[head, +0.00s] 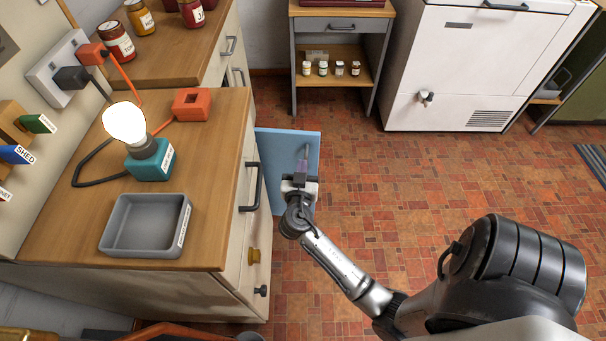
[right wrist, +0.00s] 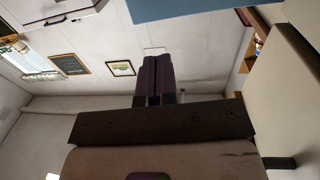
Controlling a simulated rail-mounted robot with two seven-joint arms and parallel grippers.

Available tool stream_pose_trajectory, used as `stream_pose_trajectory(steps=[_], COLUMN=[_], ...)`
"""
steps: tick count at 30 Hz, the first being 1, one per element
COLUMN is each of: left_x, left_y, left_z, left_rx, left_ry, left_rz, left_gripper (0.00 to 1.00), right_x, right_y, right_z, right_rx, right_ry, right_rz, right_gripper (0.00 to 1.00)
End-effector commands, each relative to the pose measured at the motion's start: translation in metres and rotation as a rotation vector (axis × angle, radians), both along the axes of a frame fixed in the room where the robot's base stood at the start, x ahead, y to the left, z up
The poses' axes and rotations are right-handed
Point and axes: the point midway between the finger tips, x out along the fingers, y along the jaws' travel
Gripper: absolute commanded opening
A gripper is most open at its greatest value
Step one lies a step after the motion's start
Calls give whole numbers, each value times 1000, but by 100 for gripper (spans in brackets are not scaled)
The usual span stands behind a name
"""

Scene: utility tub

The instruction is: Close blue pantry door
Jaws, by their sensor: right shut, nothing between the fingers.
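The blue pantry door (head: 275,147) stands open in the head view, jutting out from the wooden-topped cabinet (head: 226,225) over the floor. My right gripper (head: 304,154) is in front of the door's right part in the picture, its fingers shut and empty. I cannot tell whether the fingers touch the door. In the right wrist view the shut purple fingers (right wrist: 155,72) point up the picture, and a blue panel (right wrist: 180,9), likely the door, shows at the top edge. My left gripper is not in view.
A grey tray (head: 118,243), a lit bulb on a teal base (head: 150,160) and an orange block (head: 192,103) stand on the counter. Dark handles (head: 250,187) stick out from the cabinet front. A white chest appliance (head: 460,75) stands behind. The tiled floor (head: 400,180) is clear.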

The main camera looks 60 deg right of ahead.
Motion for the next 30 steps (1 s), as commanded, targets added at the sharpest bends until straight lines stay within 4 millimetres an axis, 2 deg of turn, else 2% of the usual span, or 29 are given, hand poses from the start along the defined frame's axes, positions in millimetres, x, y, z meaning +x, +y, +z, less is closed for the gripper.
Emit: stream_pose_trajectory(steps=[6,15,21,30], left_x=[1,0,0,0], left_y=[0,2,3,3], left_z=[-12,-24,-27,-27], left_rx=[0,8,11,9], left_ry=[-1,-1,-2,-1], left_rz=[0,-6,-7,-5], left_gripper=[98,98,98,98], right_x=[19,35,41,42], right_y=[-39,-76,-87,-89], right_z=[-2,-2,-1,0], right_rx=[-3,-1,0,1], right_ry=[0,2,1,3], right_rz=[0,-1,-1,-1], right_gripper=[0,0,0,0])
